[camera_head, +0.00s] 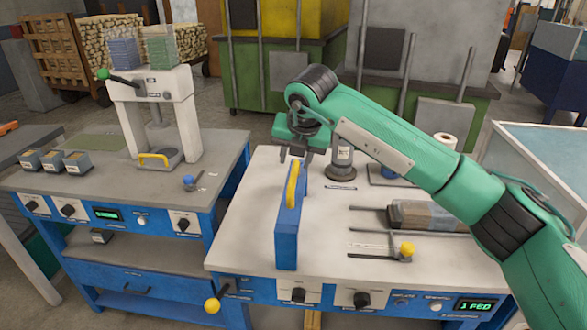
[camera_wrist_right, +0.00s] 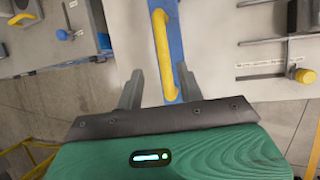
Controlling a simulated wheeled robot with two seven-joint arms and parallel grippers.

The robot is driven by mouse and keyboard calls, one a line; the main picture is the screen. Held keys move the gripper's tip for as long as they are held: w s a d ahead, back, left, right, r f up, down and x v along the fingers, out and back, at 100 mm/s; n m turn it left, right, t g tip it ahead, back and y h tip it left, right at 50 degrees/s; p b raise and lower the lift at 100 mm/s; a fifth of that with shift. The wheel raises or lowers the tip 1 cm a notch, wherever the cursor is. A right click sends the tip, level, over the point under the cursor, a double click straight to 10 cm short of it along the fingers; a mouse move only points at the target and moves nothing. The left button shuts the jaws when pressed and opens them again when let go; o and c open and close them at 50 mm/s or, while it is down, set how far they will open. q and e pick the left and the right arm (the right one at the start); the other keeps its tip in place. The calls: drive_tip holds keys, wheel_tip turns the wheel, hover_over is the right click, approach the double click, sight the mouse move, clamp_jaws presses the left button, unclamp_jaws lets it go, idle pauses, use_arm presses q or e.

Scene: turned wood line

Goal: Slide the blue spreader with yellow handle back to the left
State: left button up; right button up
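The blue spreader (camera_head: 287,240) stands upright on the pale top of the right-hand bench, running from front to back near its left side. Its yellow handle (camera_head: 293,184) is on top. In the right wrist view the handle (camera_wrist_right: 162,45) and the blue bar (camera_wrist_right: 176,40) run up the picture. My right gripper (camera_head: 293,155) is at the far end of the spreader, pointing down. In the wrist view its two fingers (camera_wrist_right: 160,72) are apart, one on each side of the handle's line, with gaps showing. My left gripper is not in view.
Right of the spreader are metal rods, a clear-sided block (camera_head: 425,215) and a yellow knob (camera_head: 407,249). A dark cylinder (camera_head: 342,160) stands behind. A floor gap separates the left bench (camera_head: 120,195), which carries a white press (camera_head: 155,112). Bench top beside the spreader is clear.

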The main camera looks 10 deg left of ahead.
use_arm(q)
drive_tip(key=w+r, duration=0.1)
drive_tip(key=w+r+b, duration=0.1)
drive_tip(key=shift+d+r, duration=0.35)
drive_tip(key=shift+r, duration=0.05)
use_arm(e)
drive_tip(key=v, duration=0.9)
